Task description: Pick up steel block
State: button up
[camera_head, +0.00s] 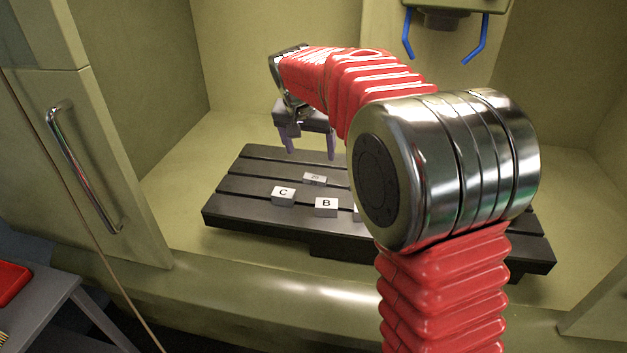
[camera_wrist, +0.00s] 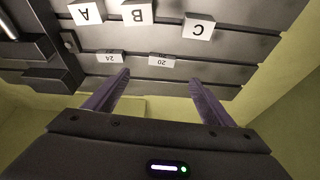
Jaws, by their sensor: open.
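My gripper (camera_head: 310,146) is open and empty, hanging above the back edge of the dark slotted plate (camera_head: 232,213). Its two purple fingers also show in the wrist view (camera_wrist: 160,78). No block is named as steel, and I cannot tell which one is. Small light-topped blocks marked C (camera_head: 283,193), B (camera_head: 326,204) and A (camera_wrist: 86,13) sit on the plate. A smaller piece marked 20 (camera_head: 315,178) lies behind C and B, and one marked 24 (camera_wrist: 109,57) lies beside it. Dark grey stepped blocks (camera_wrist: 52,78) show at the left of the wrist view.
The plate lies inside an olive-walled enclosure with an open door (camera_head: 95,120) at left. Blue hooked prongs (camera_head: 408,35) hang at top right. My red arm hides the plate's right part in the head view. The floor left of the plate is clear.

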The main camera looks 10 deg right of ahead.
jog(key=shift+w+a+f, duration=0.15)
jog(key=shift+w+f, duration=0.25)
jog(key=shift+w, duration=0.3)
send_over(315, 177)
jog(key=s+a, duration=0.2)
jog(key=shift+s+d+f, duration=0.1)
jog(key=shift+d+f, duration=0.05)
jog(key=shift+f, duration=1.85)
jog(key=shift+s+d+f, duration=0.1)
jog(key=shift+f, duration=1.9)
jog(key=shift+x, duration=2.6)
jog(key=shift+d, duration=0.1)
jog(key=c, duration=1.4)
